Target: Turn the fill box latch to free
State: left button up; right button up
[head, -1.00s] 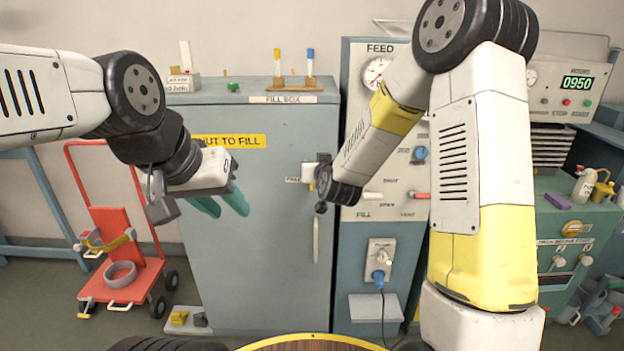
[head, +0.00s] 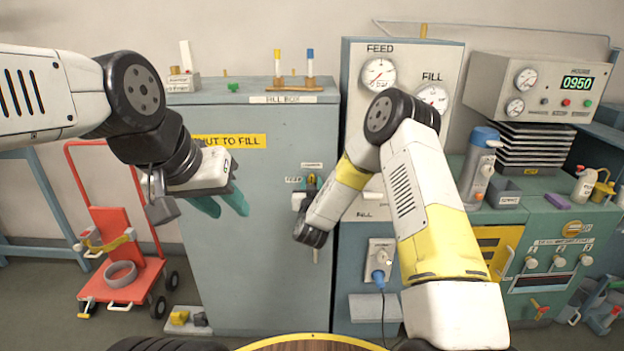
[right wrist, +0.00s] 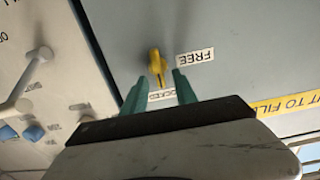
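The yellow fill box latch (right wrist: 157,66) is on the grey door of the fill box (head: 225,240). In the right wrist view its handle points at the LOCKED label (right wrist: 162,95), and the FREE label (right wrist: 195,57) is to its side. The latch is small and partly covered in the head view (head: 311,182). My right gripper (right wrist: 159,77) is open, its green fingers apart on either side of the handle's lower end; I cannot tell whether they touch it. My left gripper (head: 230,211) is open and empty before the door's left part.
A long door handle (head: 316,252) is below the latch. The feed panel (head: 350,75) with gauges, levers and a blue plug (head: 379,278) stands right beside the box. A red trolley (head: 112,235) is at the left. A rack of small tubes (head: 292,85) stands on the box.

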jog(key=shift+w, duration=0.65)
grip_shut()
